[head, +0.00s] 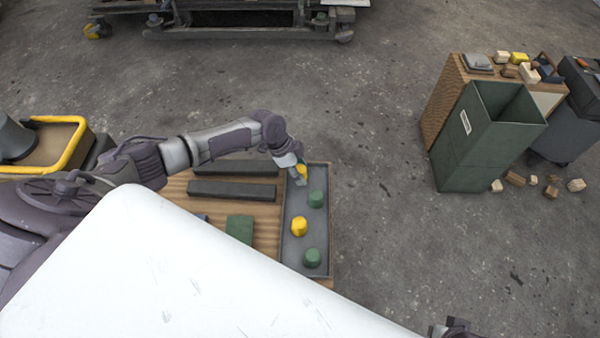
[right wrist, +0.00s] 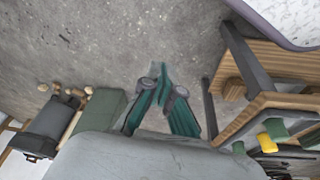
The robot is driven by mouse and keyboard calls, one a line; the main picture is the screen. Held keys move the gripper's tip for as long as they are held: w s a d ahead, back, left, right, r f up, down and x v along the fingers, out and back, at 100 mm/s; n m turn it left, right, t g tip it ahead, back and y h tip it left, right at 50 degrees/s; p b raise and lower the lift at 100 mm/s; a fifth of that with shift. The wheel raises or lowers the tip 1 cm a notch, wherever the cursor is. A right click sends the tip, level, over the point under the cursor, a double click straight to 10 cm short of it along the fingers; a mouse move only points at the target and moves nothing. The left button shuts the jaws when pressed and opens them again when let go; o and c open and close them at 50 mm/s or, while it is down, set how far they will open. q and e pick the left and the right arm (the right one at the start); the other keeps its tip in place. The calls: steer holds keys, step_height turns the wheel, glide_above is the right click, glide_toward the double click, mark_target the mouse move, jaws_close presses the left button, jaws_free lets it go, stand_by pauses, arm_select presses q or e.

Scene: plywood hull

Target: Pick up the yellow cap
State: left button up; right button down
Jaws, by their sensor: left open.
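A yellow cap (head: 299,226) stands in the grey tray (head: 325,236) between two green caps (head: 315,199) (head: 312,258). Another yellow piece (head: 302,172) shows at the tray's far end, partly hidden by my left gripper (head: 299,178). The left gripper is open, its fingers pointing down at this piece; whether they touch it is too small to tell. In the right wrist view a yellow cap (right wrist: 267,143) stands among green ones. My right gripper (right wrist: 162,95) is away from the tray, with teal finger pads; its opening is unclear.
Dark bars (head: 233,191) and a green block (head: 239,229) lie on the wooden board left of the tray. A white panel (head: 180,270) covers the near left. A green bin (head: 485,140) and a crate with blocks stand at the right. Open floor lies between.

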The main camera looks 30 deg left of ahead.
mark_target(305, 168)
arm_select(q)
steer(key=shift+c, duration=0.2)
steer(key=c, duration=0.7)
steer(key=shift+r, duration=0.1)
